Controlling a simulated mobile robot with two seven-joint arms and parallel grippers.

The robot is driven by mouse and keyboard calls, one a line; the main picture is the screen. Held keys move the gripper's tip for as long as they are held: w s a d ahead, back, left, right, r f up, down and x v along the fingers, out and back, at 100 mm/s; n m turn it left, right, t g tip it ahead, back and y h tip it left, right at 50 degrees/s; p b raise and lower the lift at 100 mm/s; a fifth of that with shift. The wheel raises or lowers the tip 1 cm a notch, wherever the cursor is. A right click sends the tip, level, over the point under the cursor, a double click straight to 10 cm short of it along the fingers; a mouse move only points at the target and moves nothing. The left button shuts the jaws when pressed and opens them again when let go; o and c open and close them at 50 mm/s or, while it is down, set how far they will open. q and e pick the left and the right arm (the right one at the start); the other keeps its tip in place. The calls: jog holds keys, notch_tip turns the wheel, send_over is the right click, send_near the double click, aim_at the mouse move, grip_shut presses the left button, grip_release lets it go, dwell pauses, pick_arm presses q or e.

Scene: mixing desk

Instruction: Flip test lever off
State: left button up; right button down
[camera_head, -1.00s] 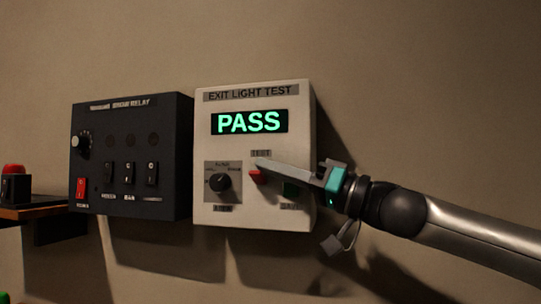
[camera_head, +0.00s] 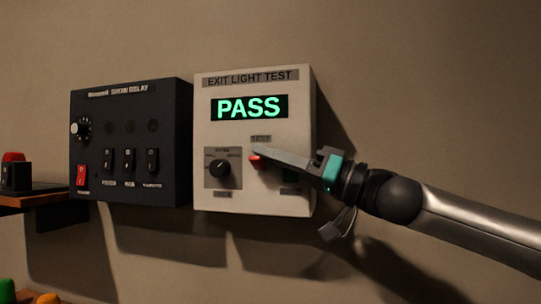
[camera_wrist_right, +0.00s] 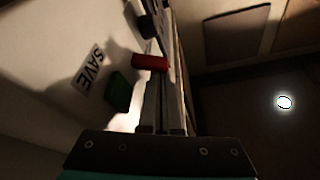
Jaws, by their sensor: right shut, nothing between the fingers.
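The white exit light test box (camera_head: 208,120) hangs on the wall, with a green PASS on its display (camera_head: 249,107). The red test lever (camera_head: 254,158) sits below the TEST label (camera_head: 261,139), partly hidden by my fingers. My right gripper (camera_head: 259,151) is shut and empty, reaching in from the right with its fingertips just above the lever. In the right wrist view the red lever (camera_wrist_right: 150,62) lies at the fingertips; I cannot tell whether they touch. My left gripper is not in view.
A dial (camera_head: 220,168) sits left of the lever. A green button (camera_wrist_right: 118,92) near the SAVE label (camera_wrist_right: 89,72) is beside my fingers. A black relay box (camera_head: 130,190) with several switches hangs to the left. The wall to the right is bare.

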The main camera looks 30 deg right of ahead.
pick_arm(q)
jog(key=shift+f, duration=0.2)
pick_arm(e)
jog(key=shift+a+f+n+y, duration=0.1)
jog(key=shift+n+y, duration=0.2)
jog(key=shift+n, duration=0.3)
jog(key=n, duration=0.1)
jog(key=n+g+y+b, duration=0.1)
jog(key=n, duration=0.1)
jog(key=shift+s+a+f, duration=0.15)
jog(key=shift+f, duration=0.25)
jog(key=n+y, duration=0.1)
jog(key=n, duration=0.1)
jog(key=n+g, duration=0.1)
jog(key=n, duration=0.1)
jog(key=shift+s+a+f+y, duration=0.1)
jog(key=shift+f+y, duration=0.25)
jog(key=shift+y, duration=0.05)
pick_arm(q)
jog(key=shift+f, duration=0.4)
